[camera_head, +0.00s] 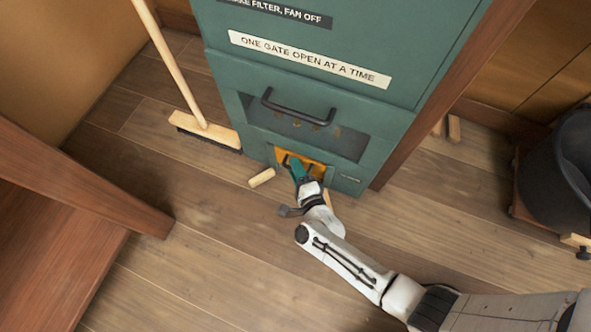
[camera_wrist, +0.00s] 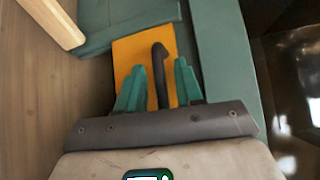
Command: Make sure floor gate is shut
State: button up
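The floor gate looks to be the orange plate (camera_head: 317,171) low in the foot of the green cabinet (camera_head: 330,150). I cannot tell from these views whether it is fully shut. The plate (camera_wrist: 128,53) also shows in the wrist view, with a dark hooked handle (camera_wrist: 160,62) in front of it. My gripper (camera_head: 295,166) reaches down to the plate and hides part of it. In the wrist view my gripper (camera_wrist: 158,82) is open, its teal fingers on either side of the handle. A gap shows between the handle and each finger.
A wooden block (camera_head: 262,177) lies on the floor just left of the gate. A broom (camera_head: 205,131) stands left of the cabinet. A wooden bench (camera_head: 75,200) is at left, a black bin (camera_head: 565,165) at right. The plank floor in front is mostly clear.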

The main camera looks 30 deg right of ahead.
jog(key=shift+w, duration=0.15)
jog(key=shift+c, duration=0.2)
grip_shut()
dwell(0.4)
